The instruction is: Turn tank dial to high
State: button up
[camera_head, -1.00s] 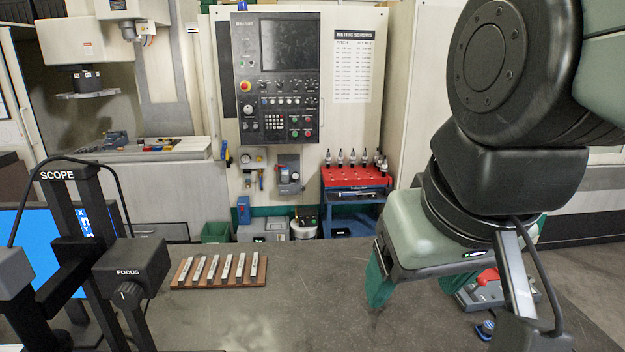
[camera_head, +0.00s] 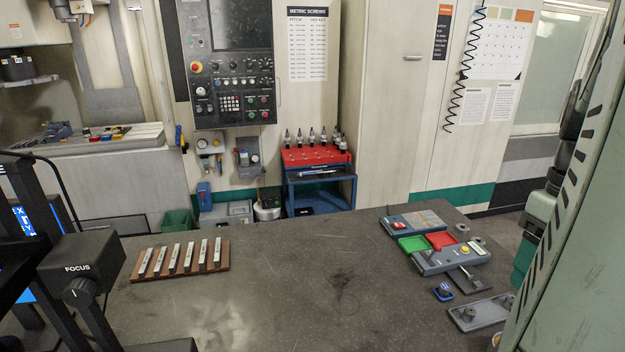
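No part labelled as a tank is readable in the head view, so I cannot tell which part is the tank dial. A small blue-and-dark knob-like part (camera_head: 443,291) sits on the table at the right. My arm fills the right edge. A teal part of my gripper (camera_head: 524,261) shows beyond the table's right side, apart from these parts. The rest of the gripper is hidden or out of frame, so its opening does not show.
A wooden rack of metal strips (camera_head: 181,260) lies at left, beside a scope with a focus knob (camera_head: 82,291). Green (camera_head: 414,244) and red (camera_head: 441,240) trays and a grey plate (camera_head: 481,312) lie at right. The table's middle (camera_head: 320,285) is clear.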

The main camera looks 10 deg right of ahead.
jog(key=s+d+f+m+t+h, duration=0.1)
jog(key=s+d+f+m, duration=0.3)
jog(key=s+d+f, duration=1.4)
jog(key=f, duration=0.4)
jog(key=a+f, duration=0.1)
jog(key=f, duration=0.3)
jog(key=s+f, duration=0.1)
jog(key=f, duration=0.3)
jog(key=shift+a+f, duration=0.2)
jog(key=shift+a, duration=0.1)
jog(key=c, duration=1)
